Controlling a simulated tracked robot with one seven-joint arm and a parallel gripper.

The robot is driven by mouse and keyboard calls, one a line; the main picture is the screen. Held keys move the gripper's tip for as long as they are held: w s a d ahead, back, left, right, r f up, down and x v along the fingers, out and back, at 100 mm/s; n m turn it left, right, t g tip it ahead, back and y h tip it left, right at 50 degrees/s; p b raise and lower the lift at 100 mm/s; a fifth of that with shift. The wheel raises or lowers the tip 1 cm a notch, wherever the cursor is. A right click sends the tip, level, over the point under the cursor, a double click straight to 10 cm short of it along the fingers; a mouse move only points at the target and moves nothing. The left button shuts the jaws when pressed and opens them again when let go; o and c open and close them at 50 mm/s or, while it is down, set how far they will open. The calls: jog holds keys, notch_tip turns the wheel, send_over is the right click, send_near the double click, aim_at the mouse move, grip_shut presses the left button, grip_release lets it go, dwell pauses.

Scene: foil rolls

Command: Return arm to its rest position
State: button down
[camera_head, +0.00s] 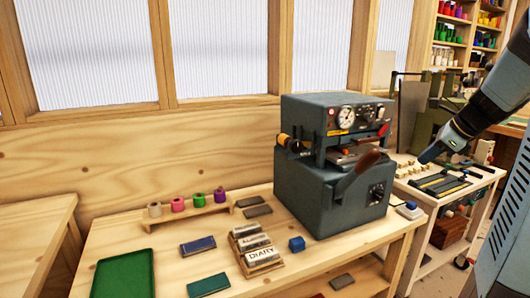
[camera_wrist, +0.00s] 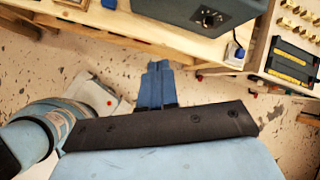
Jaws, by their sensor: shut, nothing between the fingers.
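My gripper (camera_head: 430,154) shows at the right of the head view, at the end of my arm reaching in from the right edge. It is over the area between the grey press (camera_head: 325,190) and the right-hand side table (camera_head: 480,176). In the wrist view my gripper (camera_wrist: 154,66) has its blue fingers together, with nothing seen between them. Below them the speckled floor (camera_wrist: 85,58) shows, with the bench edge beyond. My gripper appears apart from the press and the bench.
Black trays and small pieces lie on the side table. Shelves of coloured rolls stand at back right.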

jog(key=s+a+n+h, duration=0.3)
jog(key=s+a+n, duration=1.7)
jog(key=n, duration=0.5)
jog(key=shift+s+a+f+n+g, duration=0.2)
jog(key=shift+s+f+n+g, duration=0.15)
jog(key=shift+s, duration=0.7)
